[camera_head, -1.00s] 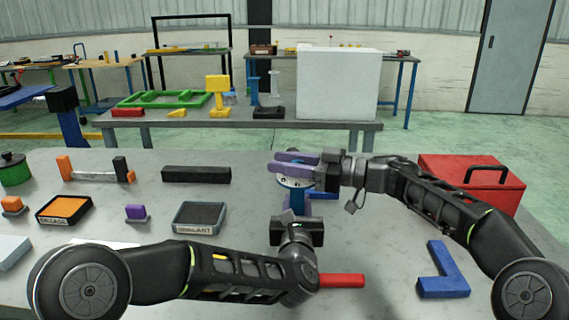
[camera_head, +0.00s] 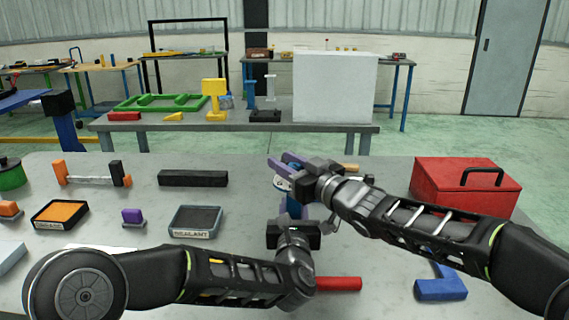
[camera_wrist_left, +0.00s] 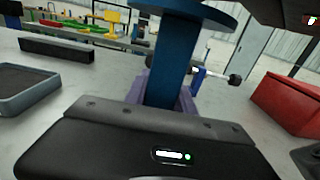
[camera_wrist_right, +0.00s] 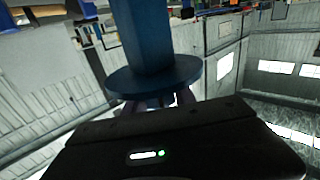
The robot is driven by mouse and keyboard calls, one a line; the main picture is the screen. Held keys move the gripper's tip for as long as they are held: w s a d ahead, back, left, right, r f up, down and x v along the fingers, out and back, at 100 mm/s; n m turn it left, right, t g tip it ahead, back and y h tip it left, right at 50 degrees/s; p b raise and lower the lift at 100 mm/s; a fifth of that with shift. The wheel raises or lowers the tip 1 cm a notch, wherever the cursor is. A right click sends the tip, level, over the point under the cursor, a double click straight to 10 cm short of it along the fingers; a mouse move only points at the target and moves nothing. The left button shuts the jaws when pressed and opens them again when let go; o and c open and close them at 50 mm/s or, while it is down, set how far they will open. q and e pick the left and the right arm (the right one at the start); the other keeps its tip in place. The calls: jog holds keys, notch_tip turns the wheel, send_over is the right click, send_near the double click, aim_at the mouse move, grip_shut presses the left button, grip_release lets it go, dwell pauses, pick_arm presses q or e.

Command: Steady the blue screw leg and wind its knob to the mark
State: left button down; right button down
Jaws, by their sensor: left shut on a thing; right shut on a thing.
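The blue screw leg (camera_head: 293,207) stands on the grey table, mostly hidden behind my grippers. A round blue disc (camera_head: 282,183) with white marks sits at its top. In the left wrist view the blue post (camera_wrist_left: 172,60) rises between the purple fingers of my left gripper (camera_wrist_left: 162,97), which is shut on it below the disc (camera_wrist_left: 200,10). My right gripper (camera_head: 283,164) is shut at the top of the leg, its purple fingers pointing away and left. In the right wrist view the fingers (camera_wrist_right: 160,102) lie just beyond the disc (camera_wrist_right: 155,77). The knob and its mark are hidden.
A red toolbox (camera_head: 465,188) stands at the right. A blue angled part (camera_head: 440,288) and a red bar (camera_head: 338,284) lie near the front. Grey (camera_head: 196,221) and orange-filled (camera_head: 60,213) trays and a black block (camera_head: 193,178) are at the left.

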jog(key=shift+f+h, duration=0.1)
jog(key=shift+h, duration=0.2)
jog(key=c, duration=1)
grip_release()
jog(key=shift+d, duration=0.1)
jog(key=v, duration=1.2)
jog(key=shift+f, duration=0.2)
